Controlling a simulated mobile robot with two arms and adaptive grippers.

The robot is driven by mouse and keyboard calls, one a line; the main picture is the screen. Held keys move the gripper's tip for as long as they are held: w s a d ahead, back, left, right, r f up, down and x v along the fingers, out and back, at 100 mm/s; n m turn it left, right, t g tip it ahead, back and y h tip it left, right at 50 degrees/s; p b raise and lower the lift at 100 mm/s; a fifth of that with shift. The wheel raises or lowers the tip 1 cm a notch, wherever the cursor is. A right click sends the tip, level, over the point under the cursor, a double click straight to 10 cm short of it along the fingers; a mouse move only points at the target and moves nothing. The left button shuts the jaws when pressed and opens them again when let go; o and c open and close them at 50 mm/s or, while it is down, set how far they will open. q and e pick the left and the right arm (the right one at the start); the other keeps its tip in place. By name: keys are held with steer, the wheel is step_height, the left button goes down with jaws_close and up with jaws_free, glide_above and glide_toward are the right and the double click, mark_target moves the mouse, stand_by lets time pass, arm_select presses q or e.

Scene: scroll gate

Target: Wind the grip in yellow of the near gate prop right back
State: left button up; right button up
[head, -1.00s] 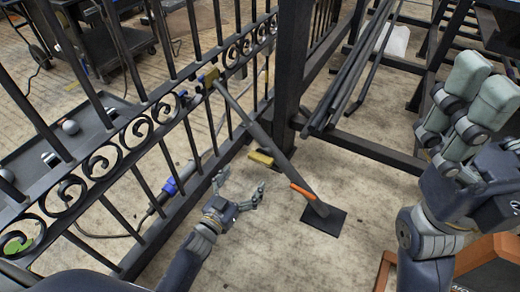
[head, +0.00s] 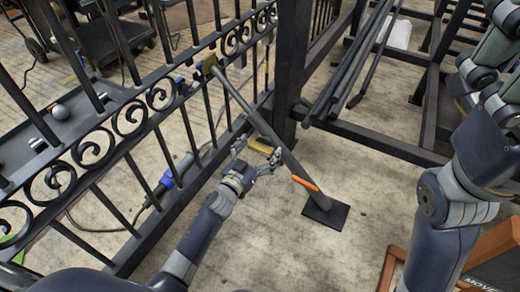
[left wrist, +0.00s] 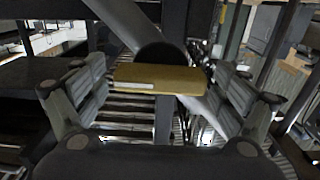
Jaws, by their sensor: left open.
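The near gate prop (head: 262,127) is a grey slanted tube from the scroll gate (head: 150,100) down to a dark square foot plate (head: 325,212) on the floor. Its yellow grip (head: 261,146) is a short flat bar at mid-tube. In the left wrist view the yellow grip (left wrist: 160,79) lies crosswise between my fingers. My left gripper (head: 257,151) is open at the grip, with a finger towards each end; contact is not clear.
An orange sleeve (head: 305,184) sits low on the prop. A dark post (head: 291,60) stands behind it. Dark bars and a frame (head: 385,150) lie to the right. An orange-edged box (head: 490,265) is at bottom right. The floor in front of the foot plate is clear.

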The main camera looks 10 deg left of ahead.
arm_select(q)
steer(key=c, duration=1.1)
steer(key=shift+o, duration=0.2)
steer(key=shift+m, duration=0.3)
